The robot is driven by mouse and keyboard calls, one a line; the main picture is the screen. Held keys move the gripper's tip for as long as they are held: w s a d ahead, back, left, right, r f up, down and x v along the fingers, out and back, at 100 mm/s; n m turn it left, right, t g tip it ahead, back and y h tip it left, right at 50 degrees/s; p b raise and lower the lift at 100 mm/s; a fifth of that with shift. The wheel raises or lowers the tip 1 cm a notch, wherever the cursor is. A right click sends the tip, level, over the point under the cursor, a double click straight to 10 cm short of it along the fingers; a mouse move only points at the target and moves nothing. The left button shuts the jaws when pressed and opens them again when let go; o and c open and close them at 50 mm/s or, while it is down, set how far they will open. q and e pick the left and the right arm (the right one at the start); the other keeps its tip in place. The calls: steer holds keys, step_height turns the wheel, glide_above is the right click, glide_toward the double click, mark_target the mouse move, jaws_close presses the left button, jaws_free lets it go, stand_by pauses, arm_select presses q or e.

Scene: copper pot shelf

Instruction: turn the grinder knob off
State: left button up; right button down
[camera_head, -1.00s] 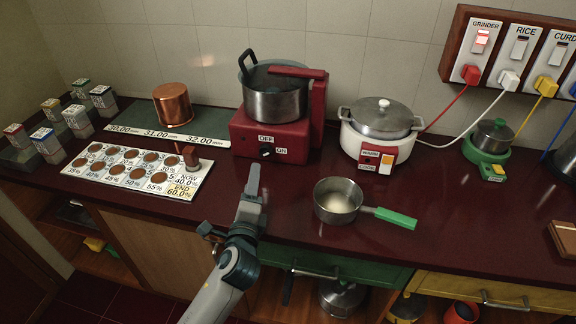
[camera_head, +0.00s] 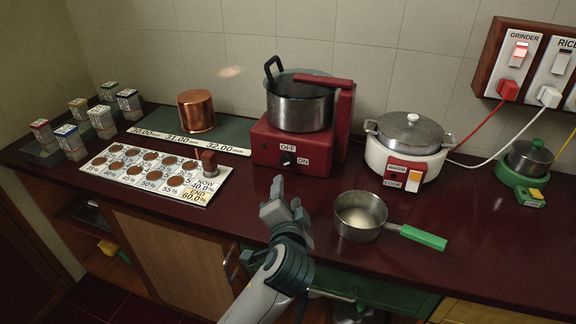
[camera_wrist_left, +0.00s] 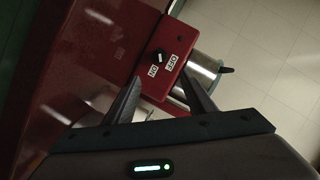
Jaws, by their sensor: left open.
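The grinder (camera_head: 268,150) is a red machine with a steel pot (camera_head: 300,110) on it. Its small black knob (camera_head: 287,160) sits on the front face, with an OFF label above and an ON label to the right. The knob also shows in the left wrist view (camera_wrist_left: 158,56), beside both labels; I cannot tell which one it points to. My left gripper (camera_head: 287,196) is open and empty, in front of and below the knob, apart from it. In the left wrist view its fingertips (camera_wrist_left: 160,79) spread to either side below the knob. My right gripper is not in view.
A saucepan (camera_head: 355,232) with a green handle stands right of my left gripper. A rice cooker (camera_head: 398,168) is right of the grinder. A copper pot (camera_head: 196,112) and a board of brown discs (camera_head: 108,173) are to the left. The wall switch marked GRINDER (camera_head: 519,50) glows red.

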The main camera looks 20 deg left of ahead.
arm_select(q)
steer(key=w, duration=0.1)
glide_toward(287, 164)
steer(key=p+x, duration=0.1)
steer(key=x, duration=0.8)
steer(key=shift+p, duration=0.4)
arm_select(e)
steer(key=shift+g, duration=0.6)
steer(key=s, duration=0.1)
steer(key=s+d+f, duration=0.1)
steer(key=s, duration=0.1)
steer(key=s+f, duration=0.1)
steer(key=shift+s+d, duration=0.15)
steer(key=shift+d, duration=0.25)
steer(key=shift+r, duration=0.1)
arm_select(q)
steer(key=c, duration=1)
